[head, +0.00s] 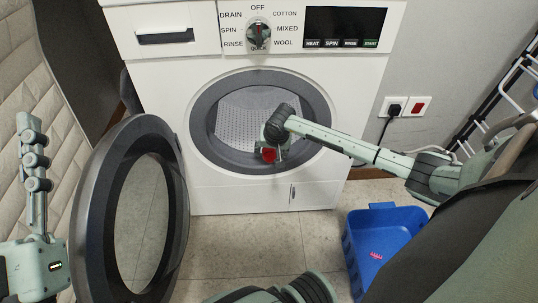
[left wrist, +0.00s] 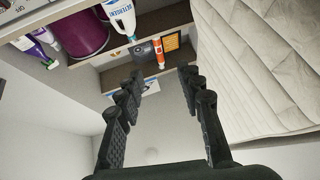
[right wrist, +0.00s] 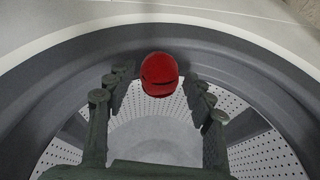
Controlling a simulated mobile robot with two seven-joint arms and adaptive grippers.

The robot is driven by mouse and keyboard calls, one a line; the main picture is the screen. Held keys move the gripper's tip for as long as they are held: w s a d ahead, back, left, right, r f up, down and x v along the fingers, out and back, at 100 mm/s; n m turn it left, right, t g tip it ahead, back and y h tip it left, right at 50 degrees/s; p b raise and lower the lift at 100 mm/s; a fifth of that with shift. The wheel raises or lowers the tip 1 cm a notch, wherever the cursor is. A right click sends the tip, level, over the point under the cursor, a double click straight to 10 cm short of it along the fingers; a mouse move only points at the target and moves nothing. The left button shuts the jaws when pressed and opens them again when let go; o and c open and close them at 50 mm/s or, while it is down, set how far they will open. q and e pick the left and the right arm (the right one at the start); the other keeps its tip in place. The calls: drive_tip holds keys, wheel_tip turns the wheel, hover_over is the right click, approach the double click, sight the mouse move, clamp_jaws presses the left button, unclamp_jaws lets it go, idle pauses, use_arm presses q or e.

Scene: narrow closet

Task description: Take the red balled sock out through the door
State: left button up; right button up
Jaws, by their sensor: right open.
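The red balled sock (head: 268,155) shows at the washer's round opening in the head view. In the right wrist view the sock (right wrist: 159,75) lies between and just beyond my right fingertips, against the dark opening ring; I cannot tell whether they touch it. My right gripper (head: 276,140) is open, its fingers on either side of the sock. The washer door (head: 182,200) stands wide open to the left, and the perforated drum (head: 235,120) is behind the gripper. My left gripper (head: 35,150) is at the far left, away from the washer, open and empty in the left wrist view (left wrist: 158,85).
A blue basket (head: 352,245) with a small pink-red mark or item inside stands on the floor at right. A drying rack (head: 490,95) leans at far right. The left wrist view shows shelves with a detergent bottle (left wrist: 120,18). A quilted pad (head: 40,85) is at left.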

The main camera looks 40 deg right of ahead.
drive_tip(key=shift+x, duration=0.9)
use_arm(q)
drive_tip(key=shift+s+a+r+t, duration=0.2)
drive_tip(key=shift+s+r+t, duration=0.05)
drive_tip(key=shift+r+t, duration=0.2)
use_arm(e)
drive_tip(key=c, duration=0.8)
